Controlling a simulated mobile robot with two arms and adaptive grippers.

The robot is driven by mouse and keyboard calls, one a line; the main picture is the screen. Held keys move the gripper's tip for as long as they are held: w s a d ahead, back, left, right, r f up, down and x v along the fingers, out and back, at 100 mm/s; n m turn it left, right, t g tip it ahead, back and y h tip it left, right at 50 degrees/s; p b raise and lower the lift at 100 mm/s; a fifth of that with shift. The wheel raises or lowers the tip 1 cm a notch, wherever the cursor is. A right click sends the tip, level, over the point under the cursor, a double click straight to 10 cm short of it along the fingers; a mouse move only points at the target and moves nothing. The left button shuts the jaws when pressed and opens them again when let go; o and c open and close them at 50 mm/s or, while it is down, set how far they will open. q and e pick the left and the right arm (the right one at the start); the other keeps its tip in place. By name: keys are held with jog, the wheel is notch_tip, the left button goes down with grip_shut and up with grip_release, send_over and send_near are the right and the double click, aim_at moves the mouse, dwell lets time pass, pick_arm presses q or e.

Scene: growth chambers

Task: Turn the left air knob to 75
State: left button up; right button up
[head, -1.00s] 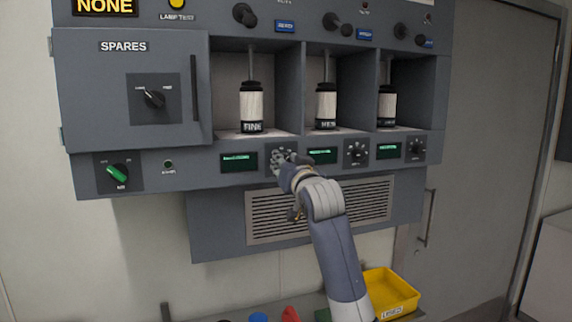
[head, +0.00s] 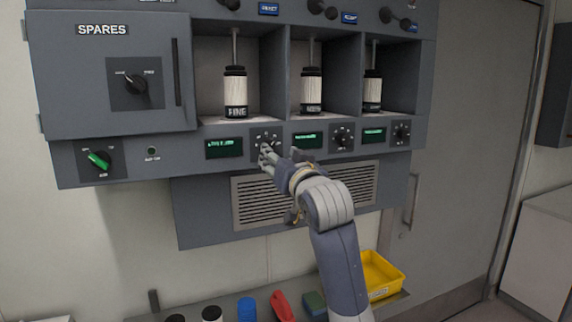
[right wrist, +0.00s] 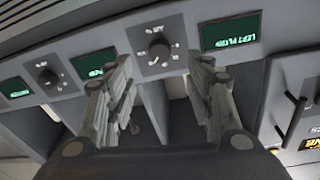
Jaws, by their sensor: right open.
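The left air knob (right wrist: 158,52) is a round dark knob on a square dial plate. In the right wrist view it sits centrally, just beyond and between the fingertips, with a gap and no visible contact. In the head view its dial plate (head: 266,133) shows right of the leftmost green display (head: 224,148), and my fingers partly cover the knob. The display also shows in the right wrist view (right wrist: 231,33), its text inverted. My right gripper (head: 270,153) is open and empty, in front of and slightly below the knob. The pointer's setting is too small to read. My left gripper is out of view.
Two similar knobs (head: 342,138) (head: 401,132) with displays lie to the right. Bottles stand in bays above; a vent grille (head: 250,207) lies below. A green switch (head: 98,160) is far left. A yellow bin (head: 382,277) and loose items rest on the shelf below.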

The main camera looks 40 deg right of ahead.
jog(key=v, duration=0.4)
dwell(0.5)
